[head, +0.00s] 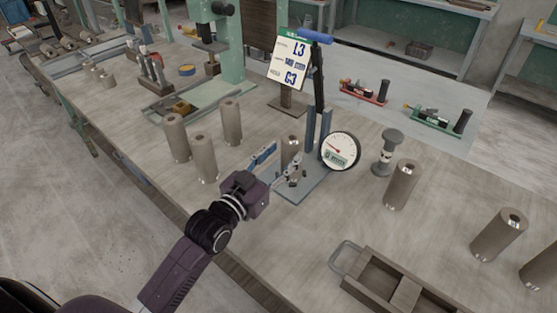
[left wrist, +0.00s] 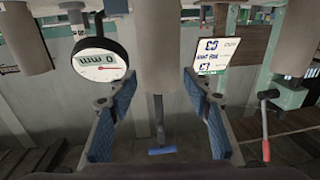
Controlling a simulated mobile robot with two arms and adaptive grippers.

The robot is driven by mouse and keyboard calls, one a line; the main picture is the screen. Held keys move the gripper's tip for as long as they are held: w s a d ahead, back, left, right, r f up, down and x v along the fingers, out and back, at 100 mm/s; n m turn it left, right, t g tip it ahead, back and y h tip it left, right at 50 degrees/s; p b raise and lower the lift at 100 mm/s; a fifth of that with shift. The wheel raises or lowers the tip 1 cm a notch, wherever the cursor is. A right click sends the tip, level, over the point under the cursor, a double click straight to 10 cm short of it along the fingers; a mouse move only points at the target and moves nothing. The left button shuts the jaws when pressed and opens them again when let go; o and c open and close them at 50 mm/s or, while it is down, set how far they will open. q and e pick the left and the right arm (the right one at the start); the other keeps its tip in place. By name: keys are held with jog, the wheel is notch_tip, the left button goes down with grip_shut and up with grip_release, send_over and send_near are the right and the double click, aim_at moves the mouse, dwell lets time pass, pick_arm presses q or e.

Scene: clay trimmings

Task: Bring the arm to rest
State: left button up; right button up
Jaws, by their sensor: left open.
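My left arm (head: 190,262) reaches over the workbench from the lower left in the head view. Its gripper (head: 282,160) is open, with its blue-padded fingers apart in front of a grey clay-coloured cylinder (head: 291,146). That cylinder stands upright on a small blue-grey stand plate (head: 301,188) beside a round dial gauge (head: 341,151). In the left wrist view, the cylinder (left wrist: 156,50) shows upside down beyond the open gripper (left wrist: 158,105), between the finger lines and apparently not gripped. My right gripper is not in view.
Several similar cylinders (head: 176,138) stand left of the arm, others (head: 402,186) at right. A wooden tray (head: 375,271) with a metal handle lies at the front right. A sign (head: 288,62) stands behind the gauge stand, and a grey spool-shaped piece (head: 388,153) right of the gauge.

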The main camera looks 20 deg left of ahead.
pick_arm(q)
jog(key=shift+s+a, duration=0.15)
jog(key=shift+s, duration=0.55)
